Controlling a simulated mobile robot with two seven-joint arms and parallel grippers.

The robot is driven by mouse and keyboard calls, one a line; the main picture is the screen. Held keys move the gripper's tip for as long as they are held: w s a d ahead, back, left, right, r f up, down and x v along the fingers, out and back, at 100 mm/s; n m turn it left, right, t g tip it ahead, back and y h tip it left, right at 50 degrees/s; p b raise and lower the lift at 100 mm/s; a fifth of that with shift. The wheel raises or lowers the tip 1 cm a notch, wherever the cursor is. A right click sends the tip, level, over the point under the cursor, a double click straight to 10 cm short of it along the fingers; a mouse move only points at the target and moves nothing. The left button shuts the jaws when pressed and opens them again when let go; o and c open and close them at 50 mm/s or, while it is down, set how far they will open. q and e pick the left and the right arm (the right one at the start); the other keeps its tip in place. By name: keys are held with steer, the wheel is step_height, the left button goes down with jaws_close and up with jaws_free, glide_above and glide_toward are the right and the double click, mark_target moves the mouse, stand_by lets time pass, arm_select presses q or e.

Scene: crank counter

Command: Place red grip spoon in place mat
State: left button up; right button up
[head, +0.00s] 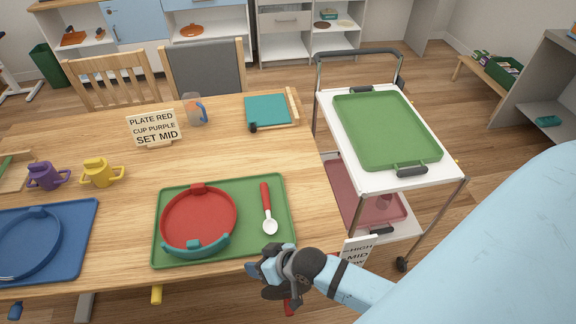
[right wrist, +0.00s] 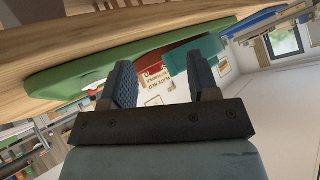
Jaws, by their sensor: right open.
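The red grip spoon (head: 267,210) lies on the green place mat (head: 173,190), right of the red plate (head: 200,213). Its red handle points to the back and its pale bowl to the front. My right gripper (head: 260,273) is open and empty at the table's front edge, just in front of the mat's near right corner and apart from the spoon. In the right wrist view, the open fingers (right wrist: 163,82) have nothing between them; the green mat (right wrist: 60,78) shows edge-on behind them. My left gripper is not in view.
A teal-handled piece (head: 195,246) sits at the red plate's front rim. A blue mat (head: 80,215) with a blue plate, purple cup (head: 46,177) and yellow cup (head: 99,173) are at left. A sign (head: 154,128) stands behind. A cart with a green tray (head: 385,130) stands right.

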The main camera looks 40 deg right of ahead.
steer(key=s+d+n+t+h, duration=0.1)
steer(key=s+d+t, duration=0.1)
steer(key=s, duration=0.4)
steer(key=shift+s+d+f+n+h, duration=0.3)
steer(key=shift+d+f+h, duration=0.1)
steer(key=shift+d, duration=0.4)
